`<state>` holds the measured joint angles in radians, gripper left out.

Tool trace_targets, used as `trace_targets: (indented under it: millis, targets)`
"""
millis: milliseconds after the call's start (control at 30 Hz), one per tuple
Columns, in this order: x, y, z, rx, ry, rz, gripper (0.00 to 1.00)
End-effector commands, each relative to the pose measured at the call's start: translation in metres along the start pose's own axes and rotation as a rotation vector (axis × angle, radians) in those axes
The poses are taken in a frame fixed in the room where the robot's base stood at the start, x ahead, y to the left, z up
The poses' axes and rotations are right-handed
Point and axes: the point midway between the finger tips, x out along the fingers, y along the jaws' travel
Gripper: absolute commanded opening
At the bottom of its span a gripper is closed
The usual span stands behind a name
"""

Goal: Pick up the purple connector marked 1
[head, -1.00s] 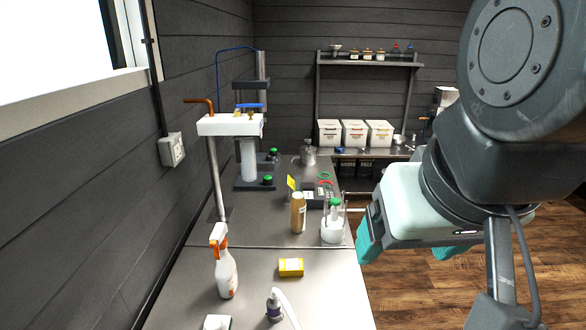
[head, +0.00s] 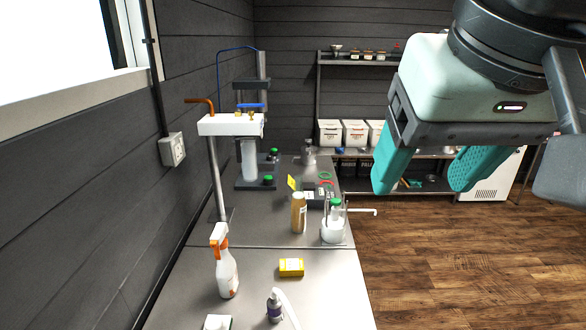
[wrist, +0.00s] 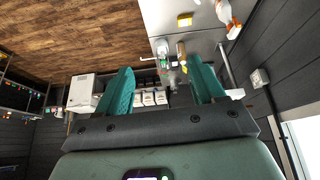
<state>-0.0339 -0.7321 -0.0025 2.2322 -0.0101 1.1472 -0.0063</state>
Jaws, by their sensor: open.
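My gripper (head: 428,182) is raised at the upper right of the head view, far above and to the right of the connector. Its two teal fingers are spread apart, with nothing between them. They also show in the wrist view (wrist: 163,88), with the bench beyond them.
A spray bottle (head: 226,268) and a yellow box (head: 291,267) stand close to the connector. A brown bottle (head: 298,212) and a green-capped bottle in a holder (head: 334,222) are farther back. A tall pipe fixture (head: 222,170) rises at the left. The wooden floor (head: 460,270) is clear.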

Motion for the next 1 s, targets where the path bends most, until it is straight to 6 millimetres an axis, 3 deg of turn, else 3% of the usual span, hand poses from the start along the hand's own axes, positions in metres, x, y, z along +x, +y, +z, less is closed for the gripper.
trace_targets:
  millis: [33, 100, 200, 467, 667, 800, 1000]
  targets:
    - [-0.025, 0.000, -0.016, 0.000, 0.008, 0.000, 0.68]
    - [-0.055, 0.001, -0.032, 0.000, 0.005, 0.000, 0.68]
    - [-0.089, 0.001, -0.050, 0.000, 0.001, 0.000, 0.68]
    - [-0.154, 0.002, -0.085, 0.000, 0.000, 0.000, 0.68]
    - [-0.110, -0.053, -0.117, 0.305, -0.174, -0.206, 0.68]
    - [-0.078, -0.089, -0.145, 0.596, -0.362, -0.377, 0.68]
    - [-0.047, -0.120, -0.198, 1.075, -0.743, -0.638, 0.68]
